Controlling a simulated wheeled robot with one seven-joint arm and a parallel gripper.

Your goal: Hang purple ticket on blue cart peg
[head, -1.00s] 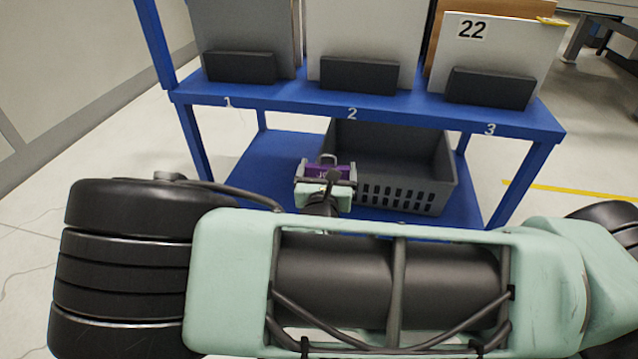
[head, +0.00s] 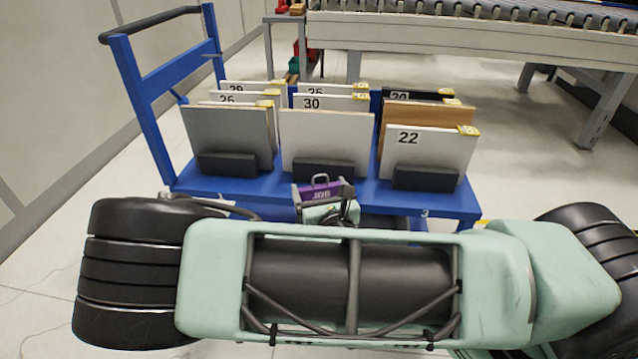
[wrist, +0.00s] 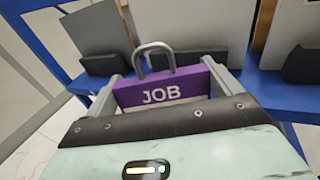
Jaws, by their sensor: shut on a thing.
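The purple ticket (head: 320,193) has white "JOB" lettering and a grey wire loop at its top. My gripper (head: 323,196) is shut on it, and the ticket is held upright in front of the cart's shelf edge. In the wrist view the purple ticket (wrist: 162,92) sits between the two grey fingers of my gripper (wrist: 160,95), its loop standing up free. The blue cart (head: 240,189) is just beyond, with a tall frame and black handle at its left. I cannot make out the peg in either view.
Numbered panels stand in black holders on the cart, including a white panel (head: 430,152) marked 22 and a grey panel (head: 228,135). A roller conveyor (head: 480,25) stands behind. The floor right of the cart (head: 530,170) is open.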

